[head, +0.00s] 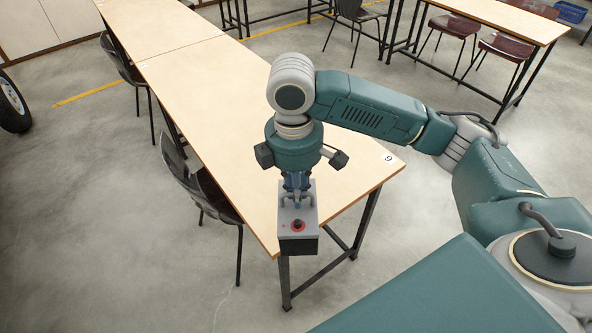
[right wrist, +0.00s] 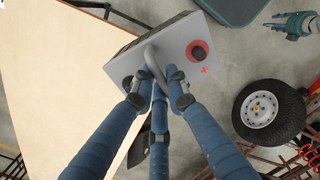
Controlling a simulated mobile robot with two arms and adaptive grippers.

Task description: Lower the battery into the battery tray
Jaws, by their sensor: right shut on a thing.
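The battery (head: 298,225) is a grey-topped box with a dark lower body, a carrying handle and a red terminal. My right gripper (head: 296,196) is shut on the handle, with the battery hanging below it. In the right wrist view, the blue fingers of this gripper (right wrist: 155,82) close around the handle of the battery (right wrist: 188,42). A teal and blue part, apparently my left gripper (right wrist: 296,26), shows small at the top right there; its jaws are unclear. I cannot make out the battery tray in either view.
The long wooden table (head: 200,85) has its near end behind the battery. Chairs (head: 200,185) stand along its left side. In the right wrist view, a wheel (right wrist: 262,109) and red tubes (right wrist: 300,166) of the kart lie at the right. Grey floor is clear at lower left of the head view.

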